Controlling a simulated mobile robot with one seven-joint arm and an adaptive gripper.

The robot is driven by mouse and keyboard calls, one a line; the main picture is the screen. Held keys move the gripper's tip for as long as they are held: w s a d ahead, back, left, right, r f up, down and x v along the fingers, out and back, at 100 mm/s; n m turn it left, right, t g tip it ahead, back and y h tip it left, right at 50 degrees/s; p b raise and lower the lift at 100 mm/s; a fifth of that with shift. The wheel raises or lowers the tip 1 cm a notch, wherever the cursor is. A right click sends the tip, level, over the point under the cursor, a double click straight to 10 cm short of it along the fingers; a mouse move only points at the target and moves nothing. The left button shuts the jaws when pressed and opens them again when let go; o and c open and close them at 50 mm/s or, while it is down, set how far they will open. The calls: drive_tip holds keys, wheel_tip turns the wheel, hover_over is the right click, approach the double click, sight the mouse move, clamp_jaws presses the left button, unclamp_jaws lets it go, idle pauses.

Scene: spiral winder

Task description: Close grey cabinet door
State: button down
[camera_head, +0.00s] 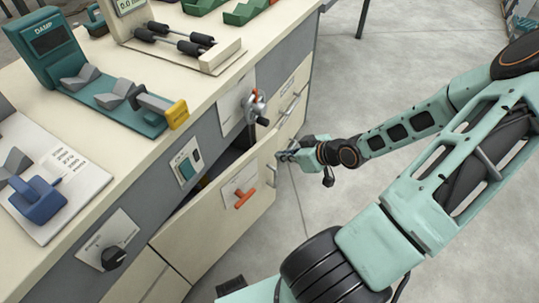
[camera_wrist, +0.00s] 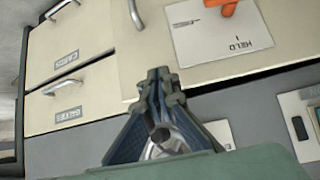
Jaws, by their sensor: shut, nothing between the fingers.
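The cabinet door (camera_head: 215,222) looks cream-grey and stands ajar on the front of the bench. A dark gap shows above and behind it. It carries a white label and an orange handle (camera_head: 244,198), and a metal pull (camera_head: 271,174) is near its right edge. My gripper (camera_head: 283,156) is at the door's right edge, close to the pull; I cannot tell whether it touches. In the wrist view my gripper (camera_wrist: 163,75) is shut and empty, with its tips over the door panel (camera_wrist: 195,50) near its left edge. The orange handle (camera_wrist: 222,6) is partly cut off there.
Drawers with metal handles (camera_wrist: 65,91) lie beside the door. A crank handle (camera_head: 257,106) sticks out above it. The bench top holds a green damp gauge unit (camera_head: 50,45) and a blue clamp (camera_head: 38,200). The floor (camera_head: 340,215) to the right is clear.

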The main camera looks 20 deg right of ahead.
sight(262, 150)
drive_tip(key=w, duration=0.1)
drive_tip(key=w+a+f+b, duration=0.1)
drive_tip(key=w+a+b, duration=0.1)
drive_tip(key=w, duration=0.1)
drive_tip(key=shift+f, duration=0.25)
drive_tip(key=shift+w+a+r, duration=0.1)
drive_tip(key=shift+w+a, duration=0.1)
drive_tip(key=shift+w, duration=0.2)
drive_tip(key=shift+w, duration=0.1)
